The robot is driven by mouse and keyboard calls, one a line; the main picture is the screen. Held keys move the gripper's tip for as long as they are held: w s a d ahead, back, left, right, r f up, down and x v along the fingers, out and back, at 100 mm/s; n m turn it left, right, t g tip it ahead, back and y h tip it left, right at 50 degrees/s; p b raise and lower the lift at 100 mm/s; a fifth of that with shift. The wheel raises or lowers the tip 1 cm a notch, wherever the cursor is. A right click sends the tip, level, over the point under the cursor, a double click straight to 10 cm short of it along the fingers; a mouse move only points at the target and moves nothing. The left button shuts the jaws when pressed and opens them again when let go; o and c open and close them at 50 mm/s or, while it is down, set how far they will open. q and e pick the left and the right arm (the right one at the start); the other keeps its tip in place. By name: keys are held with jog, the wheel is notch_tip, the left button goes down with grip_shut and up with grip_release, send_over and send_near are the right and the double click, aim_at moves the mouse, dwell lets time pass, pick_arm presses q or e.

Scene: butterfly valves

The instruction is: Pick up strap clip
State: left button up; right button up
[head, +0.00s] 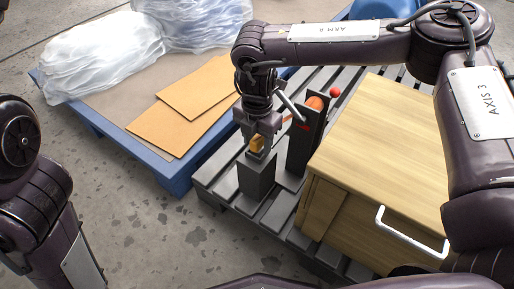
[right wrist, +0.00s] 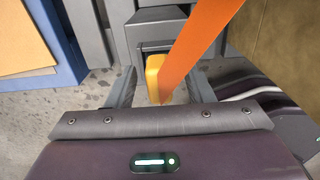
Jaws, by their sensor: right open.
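The strap clip looks to be the small yellow-orange piece (head: 257,143) at the top of a dark grey box-shaped post (head: 256,181). It also shows in the right wrist view as a yellow block (right wrist: 153,74) beside an orange strap (right wrist: 202,38). My right gripper (head: 262,148) points down over the post. In the right wrist view its two fingers (right wrist: 160,92) stand apart, with the yellow piece between them. I cannot tell whether either finger touches it. My left arm shows at the left edge of the head view, but its gripper is out of view.
A wooden cabinet (head: 385,140) with a white handle (head: 412,235) stands right of the post on a grey slatted pallet (head: 218,181). A dark upright with a red knob (head: 335,92) is close by. A blue pallet (head: 165,175) holds cardboard sheets (head: 180,110) and wrapped bundles (head: 105,55).

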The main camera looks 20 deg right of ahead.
grip_shut()
jog(key=shift+r, duration=0.1)
